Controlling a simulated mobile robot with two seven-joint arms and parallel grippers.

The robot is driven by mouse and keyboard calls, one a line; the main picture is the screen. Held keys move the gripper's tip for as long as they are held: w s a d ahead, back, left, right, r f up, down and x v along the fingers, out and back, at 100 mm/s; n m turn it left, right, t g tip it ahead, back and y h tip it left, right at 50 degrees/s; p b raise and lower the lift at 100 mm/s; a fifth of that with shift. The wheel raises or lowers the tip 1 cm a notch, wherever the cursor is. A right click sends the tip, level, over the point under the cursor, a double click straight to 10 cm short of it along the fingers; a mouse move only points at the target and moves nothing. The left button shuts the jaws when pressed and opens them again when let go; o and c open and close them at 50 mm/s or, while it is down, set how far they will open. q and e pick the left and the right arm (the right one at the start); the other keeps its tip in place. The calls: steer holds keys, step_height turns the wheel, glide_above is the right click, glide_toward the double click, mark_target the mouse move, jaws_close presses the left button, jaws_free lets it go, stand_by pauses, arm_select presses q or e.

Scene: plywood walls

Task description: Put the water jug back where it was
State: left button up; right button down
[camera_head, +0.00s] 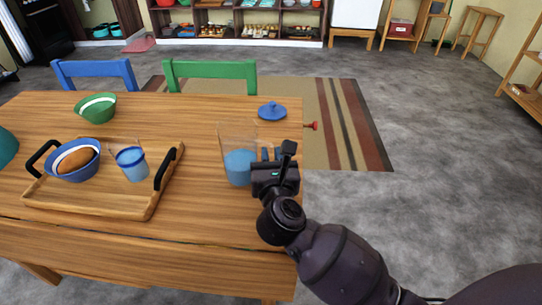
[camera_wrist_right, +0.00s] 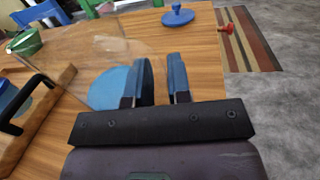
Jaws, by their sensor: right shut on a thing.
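The clear water jug (camera_head: 238,160), part filled with blue water, is upright near the table's right end, to the right of the tray. In the right wrist view the jug (camera_wrist_right: 108,85) is on the left, its water a blue disc. My right gripper (camera_head: 274,155) is at the jug's right side. Its two blue fingers (camera_wrist_right: 160,80) are shut on the jug, apparently at its handle, which is too transparent to make out. I cannot tell whether the jug's base touches the table. My left gripper is not in view.
The wooden tray (camera_head: 92,205) holds a blue bowl (camera_head: 68,174) with a brown item and a glass (camera_head: 131,164) of blue water. A blue lid (camera_head: 272,111) and green bowl (camera_head: 95,107) are farther back. A red knobbed object (camera_head: 311,126) is by the right edge.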

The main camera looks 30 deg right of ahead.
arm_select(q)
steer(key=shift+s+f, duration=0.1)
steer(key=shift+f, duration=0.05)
arm_select(e)
steer(key=shift+f, duration=0.15)
steer(key=c, duration=1.1)
jaws_free()
steer(key=shift+o, duration=0.2)
steer(key=shift+r, duration=0.25)
steer(key=v, duration=1)
steer(key=shift+s+a+f+p, duration=0.1)
steer(key=shift+s+f+p, duration=0.1)
steer(key=shift+p, duration=0.15)
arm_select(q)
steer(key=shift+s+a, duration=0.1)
arm_select(e)
steer(key=shift+v, duration=0.8)
steer(key=shift+r, duration=0.1)
